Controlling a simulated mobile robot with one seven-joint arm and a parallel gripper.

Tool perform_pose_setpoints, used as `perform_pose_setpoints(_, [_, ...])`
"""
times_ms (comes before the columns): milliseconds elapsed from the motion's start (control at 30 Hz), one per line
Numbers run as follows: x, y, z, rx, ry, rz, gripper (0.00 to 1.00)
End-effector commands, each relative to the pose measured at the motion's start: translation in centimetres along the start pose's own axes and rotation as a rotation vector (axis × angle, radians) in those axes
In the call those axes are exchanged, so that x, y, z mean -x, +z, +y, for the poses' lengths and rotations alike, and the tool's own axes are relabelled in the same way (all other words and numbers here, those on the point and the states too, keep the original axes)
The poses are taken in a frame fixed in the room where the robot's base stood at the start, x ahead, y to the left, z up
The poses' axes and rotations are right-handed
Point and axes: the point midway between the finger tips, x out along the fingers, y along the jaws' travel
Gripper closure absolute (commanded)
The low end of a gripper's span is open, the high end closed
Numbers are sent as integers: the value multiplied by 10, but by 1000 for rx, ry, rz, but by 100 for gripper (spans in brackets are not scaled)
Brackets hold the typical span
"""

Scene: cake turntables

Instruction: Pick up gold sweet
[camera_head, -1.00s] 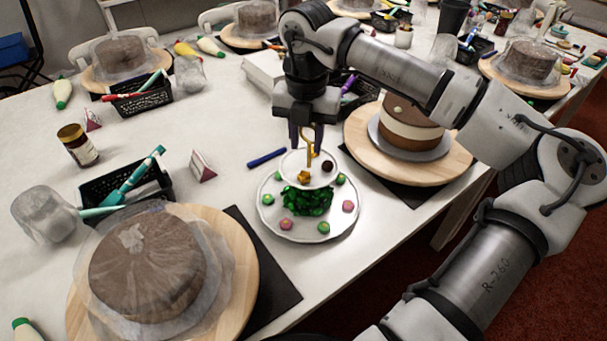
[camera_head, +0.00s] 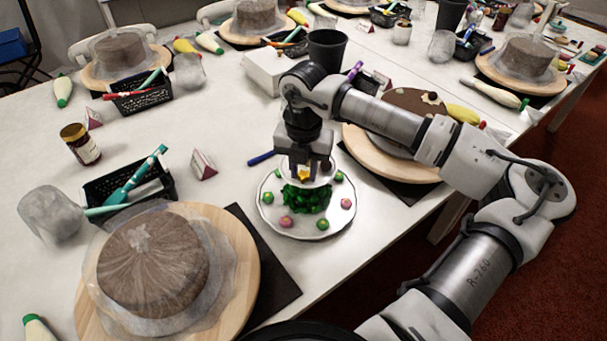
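The gold sweet (camera_head: 304,174) is a small yellow-gold piece on the small upper tier of a white two-tier stand. My gripper (camera_head: 304,171) points down over that upper tier, with its fingers around or right beside the gold sweet. The fingers look apart, but I cannot tell whether they touch it. The gripper hides most of the upper tier and the stand's gold handle. A dark sweet (camera_head: 326,166) shows at the right of the upper tier. The lower plate (camera_head: 300,232) holds a green leafy heap (camera_head: 306,199) and several pink and green sweets.
A brown cake in clear wrap (camera_head: 152,264) stands on a wooden turntable at the front left. Another cake on a turntable (camera_head: 385,160) is behind my arm to the right. A blue pen (camera_head: 262,158) lies left of the stand. A black basket (camera_head: 128,184) is further left.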

Motion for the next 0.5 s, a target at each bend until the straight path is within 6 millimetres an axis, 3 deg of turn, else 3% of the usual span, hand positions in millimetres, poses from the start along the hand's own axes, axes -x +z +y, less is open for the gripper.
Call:
perform_pose_setpoints(33, [0,0,0,0,0,0,80])
perform_pose_setpoints(167, [0,0,0,0,0,0,96])
perform_pose_setpoints(500, [1,0,0,0,0,0,97])
